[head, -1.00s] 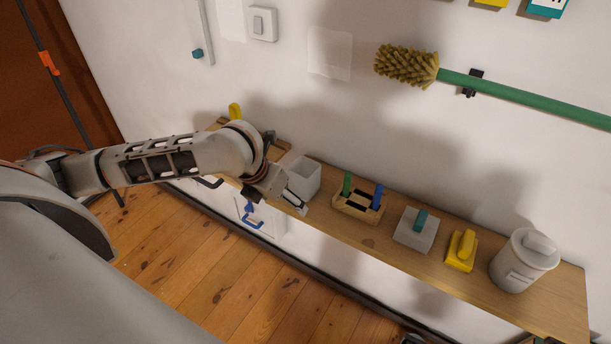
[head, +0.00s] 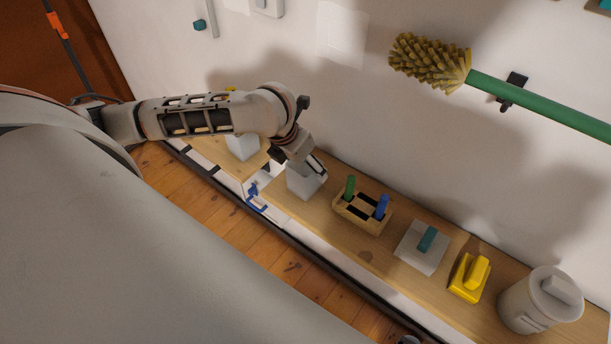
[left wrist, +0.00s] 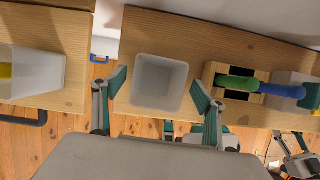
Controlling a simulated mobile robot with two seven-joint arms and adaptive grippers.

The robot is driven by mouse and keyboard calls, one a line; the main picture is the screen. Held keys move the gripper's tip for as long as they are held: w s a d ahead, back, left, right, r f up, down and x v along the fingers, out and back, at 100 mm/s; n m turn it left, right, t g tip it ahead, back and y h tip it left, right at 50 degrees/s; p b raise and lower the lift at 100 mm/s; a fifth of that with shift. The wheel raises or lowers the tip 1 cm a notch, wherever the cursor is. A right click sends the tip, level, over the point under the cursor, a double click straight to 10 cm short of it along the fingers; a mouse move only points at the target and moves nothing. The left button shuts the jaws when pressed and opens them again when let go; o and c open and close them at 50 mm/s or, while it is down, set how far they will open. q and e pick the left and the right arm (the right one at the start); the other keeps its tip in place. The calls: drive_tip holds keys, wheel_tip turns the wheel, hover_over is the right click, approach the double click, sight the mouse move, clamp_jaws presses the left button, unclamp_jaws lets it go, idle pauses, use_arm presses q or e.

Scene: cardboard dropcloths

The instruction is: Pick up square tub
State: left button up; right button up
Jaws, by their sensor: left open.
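The square tub (left wrist: 160,82) is a pale, open-topped box standing upright on the wooden shelf. In the head view the square tub (head: 303,185) is partly hidden by my left gripper (head: 307,168), which is right at it. In the left wrist view my left gripper (left wrist: 159,90) is open, with one teal-padded finger on each side of the tub's near part.
A wooden holder (head: 350,215) with green and blue handles stands close right of the tub. Further right are a teal-handled block (head: 420,248), a yellow block (head: 468,278) and a lidded canister (head: 540,300). Another white container (head: 243,146) stands left. The wall is close behind.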

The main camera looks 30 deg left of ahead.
sight(309, 170)
use_arm(q)
drive_tip(key=x, duration=0.5)
drive_tip(key=shift+a, duration=0.1)
drive_tip(key=c, duration=1.3)
drive_tip(key=shift+r, duration=0.1)
